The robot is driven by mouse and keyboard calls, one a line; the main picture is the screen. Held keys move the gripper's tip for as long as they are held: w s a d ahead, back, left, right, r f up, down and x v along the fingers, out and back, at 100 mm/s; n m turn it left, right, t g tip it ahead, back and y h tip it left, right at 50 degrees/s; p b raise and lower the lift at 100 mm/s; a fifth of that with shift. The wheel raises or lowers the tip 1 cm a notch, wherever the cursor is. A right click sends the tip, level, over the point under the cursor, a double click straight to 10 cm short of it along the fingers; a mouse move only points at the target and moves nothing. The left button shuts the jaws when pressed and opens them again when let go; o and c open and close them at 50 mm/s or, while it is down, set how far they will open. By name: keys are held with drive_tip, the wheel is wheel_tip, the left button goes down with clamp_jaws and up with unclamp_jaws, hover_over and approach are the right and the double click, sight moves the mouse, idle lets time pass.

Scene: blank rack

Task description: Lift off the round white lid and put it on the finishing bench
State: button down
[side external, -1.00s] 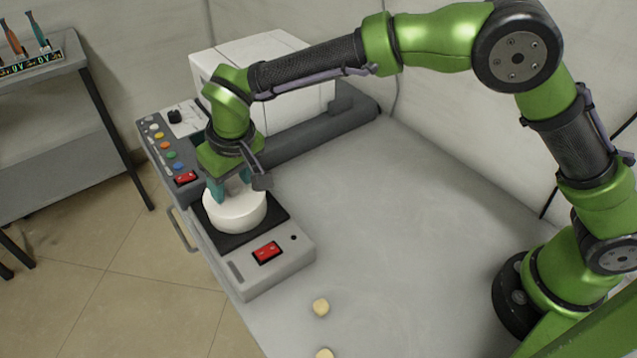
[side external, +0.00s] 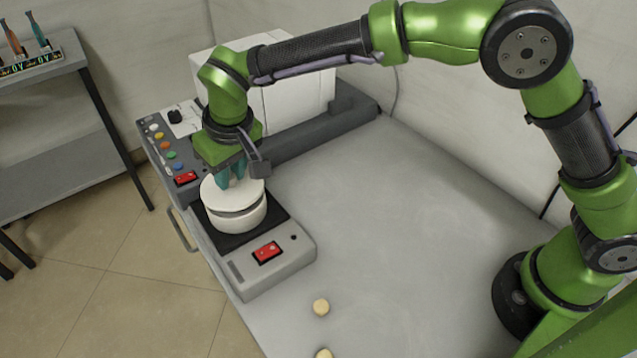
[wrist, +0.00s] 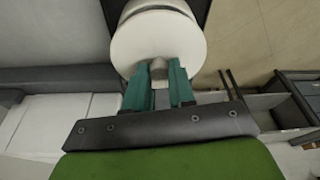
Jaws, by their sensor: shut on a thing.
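The round white lid (side external: 218,192) is in my gripper (side external: 232,180), held a little above its white pot (side external: 238,221), with a dark gap between them in the side view. The lid looks slightly tilted. In the wrist view the lid (wrist: 155,38) fills the top middle, and the teal fingers of my gripper (wrist: 159,78) are shut on its grey knob (wrist: 158,69). The pot stands on the black plate (side external: 272,218) of a grey device. I cannot tell which surface is the finishing bench.
The grey device has a red switch (side external: 267,252) in front and a button panel (side external: 165,150) behind. A white box (side external: 290,100) stands at the back. The table's middle (side external: 370,220) is clear. A grey shelf (side external: 60,120) with tools stands left.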

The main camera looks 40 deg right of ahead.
drive_tip(key=shift+r, duration=0.85)
drive_tip(key=s+d, duration=1.3)
drive_tip(key=s+d+f+n+g+y, duration=0.1)
drive_tip(key=s+f+n+g, duration=0.35)
drive_tip(key=n, duration=0.85)
drive_tip(key=s+d+f+n+g, duration=0.1)
drive_tip(key=s+n, duration=0.7)
drive_tip(key=n, duration=0.6)
drive_tip(key=shift+w+f, duration=0.15)
drive_tip(key=shift+f, duration=1.75)
drive_tip(key=shift+w+f, duration=0.15)
drive_tip(key=shift+f, duration=1.7)
drive_tip(key=shift+f, duration=0.1)
